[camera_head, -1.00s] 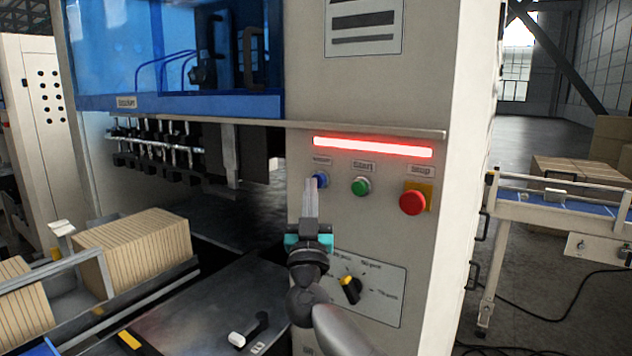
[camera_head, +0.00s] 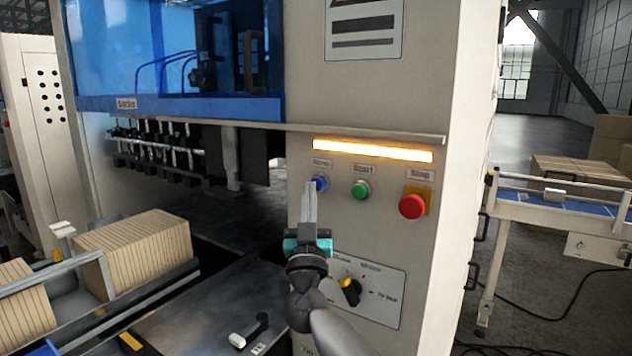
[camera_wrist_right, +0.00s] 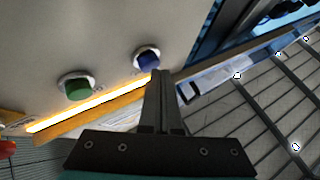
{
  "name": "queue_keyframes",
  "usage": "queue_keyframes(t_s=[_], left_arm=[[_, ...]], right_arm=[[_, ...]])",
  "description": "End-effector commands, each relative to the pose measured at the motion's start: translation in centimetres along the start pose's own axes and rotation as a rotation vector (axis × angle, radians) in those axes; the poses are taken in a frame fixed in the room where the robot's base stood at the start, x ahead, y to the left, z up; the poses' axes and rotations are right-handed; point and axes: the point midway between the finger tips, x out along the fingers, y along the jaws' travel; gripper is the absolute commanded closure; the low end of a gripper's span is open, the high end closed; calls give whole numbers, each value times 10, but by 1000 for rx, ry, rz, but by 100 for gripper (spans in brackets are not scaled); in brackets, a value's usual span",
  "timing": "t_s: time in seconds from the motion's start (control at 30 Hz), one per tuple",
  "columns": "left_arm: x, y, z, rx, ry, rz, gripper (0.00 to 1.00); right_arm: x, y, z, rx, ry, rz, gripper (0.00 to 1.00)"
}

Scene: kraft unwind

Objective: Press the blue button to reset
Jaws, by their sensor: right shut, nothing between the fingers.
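The blue button (camera_head: 320,183) sits on the machine's front panel, at the left end of a row of buttons. My right gripper (camera_head: 309,186) is shut and empty, with its fingertips just left of and in front of the blue button, covering part of its left side. In the right wrist view the blue button (camera_wrist_right: 148,60) shows just beyond the shut fingertips (camera_wrist_right: 161,73). I cannot tell whether they touch it. My left gripper is not in view.
The green button (camera_head: 361,189) and red stop button (camera_head: 412,205) sit to the right on the same panel. A light bar (camera_head: 372,150) glows amber above them. A rotary knob (camera_head: 350,291) is below. Stacked cartons (camera_head: 135,248) stand at left.

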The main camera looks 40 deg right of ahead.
Motion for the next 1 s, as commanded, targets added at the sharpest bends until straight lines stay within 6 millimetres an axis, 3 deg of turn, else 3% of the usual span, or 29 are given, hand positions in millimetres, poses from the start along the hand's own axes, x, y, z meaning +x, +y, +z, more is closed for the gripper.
queue_keyframes(t_s=[0.57,0.77,1.0], left_arm=[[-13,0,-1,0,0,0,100],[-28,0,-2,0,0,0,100],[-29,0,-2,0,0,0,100]], right_arm=[[-10,-8,-8,2,-2,-2,100],[-23,-18,-20,2,-3,-2,100],[-40,-29,-28,2,-1,-1,100]])
